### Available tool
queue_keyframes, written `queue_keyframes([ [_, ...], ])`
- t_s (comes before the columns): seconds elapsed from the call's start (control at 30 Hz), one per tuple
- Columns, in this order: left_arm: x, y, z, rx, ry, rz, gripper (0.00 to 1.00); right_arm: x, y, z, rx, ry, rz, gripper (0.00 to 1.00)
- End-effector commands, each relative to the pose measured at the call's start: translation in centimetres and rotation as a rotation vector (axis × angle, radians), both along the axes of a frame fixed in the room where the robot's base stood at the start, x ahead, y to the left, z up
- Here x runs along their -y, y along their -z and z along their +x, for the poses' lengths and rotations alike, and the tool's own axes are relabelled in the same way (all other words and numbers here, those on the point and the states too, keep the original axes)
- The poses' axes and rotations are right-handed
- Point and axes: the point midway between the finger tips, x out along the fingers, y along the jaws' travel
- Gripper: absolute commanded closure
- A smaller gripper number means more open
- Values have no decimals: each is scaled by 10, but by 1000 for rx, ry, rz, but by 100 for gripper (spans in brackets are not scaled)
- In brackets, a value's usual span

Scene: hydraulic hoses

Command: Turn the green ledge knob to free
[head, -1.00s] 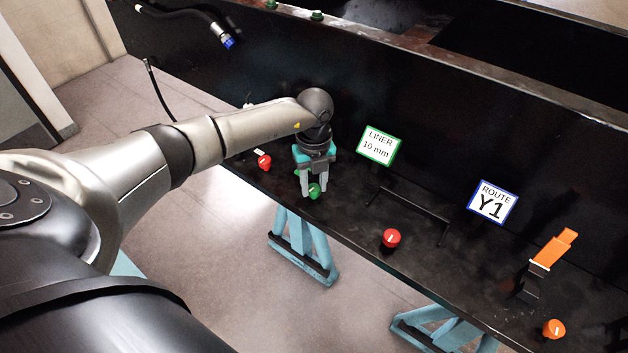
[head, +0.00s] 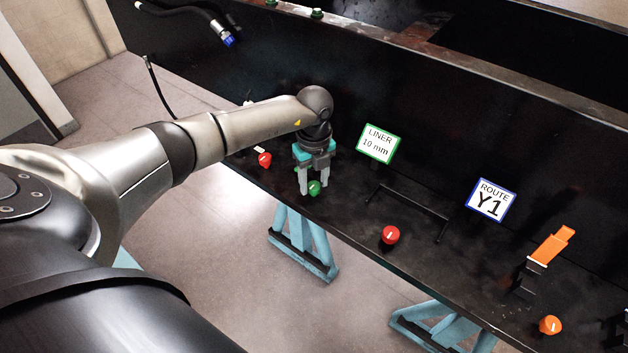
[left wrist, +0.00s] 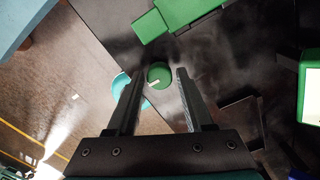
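The green ledge knob (head: 314,188) sits near the front edge of the black ledge, below the green-framed LINER sign. My left gripper (head: 314,190) points down at it, with its fingers apart. In the left wrist view the knob (left wrist: 160,74) lies between the fingertips, with a gap on each side. A short white mark on its top points to the lower left. I cannot tell how deep the fingers reach around the knob. My right gripper is not in view.
A red knob (head: 265,160) is to the left and another red knob (head: 390,235) to the right. A black bar handle (head: 408,210), an orange-handled clamp (head: 552,246) and an orange knob (head: 550,325) are further right. A green part (left wrist: 182,14) lies close by the green knob.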

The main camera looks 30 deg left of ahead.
Motion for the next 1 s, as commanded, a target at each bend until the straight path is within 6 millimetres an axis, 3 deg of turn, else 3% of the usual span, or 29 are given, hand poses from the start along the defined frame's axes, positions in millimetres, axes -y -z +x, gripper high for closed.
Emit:
queue_keyframes([
  [0.13,0,1,-1,-1,1,0,31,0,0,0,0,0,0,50],
  [0.37,0,1,-1,-2,3,0,31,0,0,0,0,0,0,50],
  [0.53,0,-10,0,-1,3,-1,31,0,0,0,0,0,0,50],
  [0.67,0,-33,1,5,4,1,31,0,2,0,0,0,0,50],
  [1.0,0,-113,1,4,2,0,31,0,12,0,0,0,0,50],
])
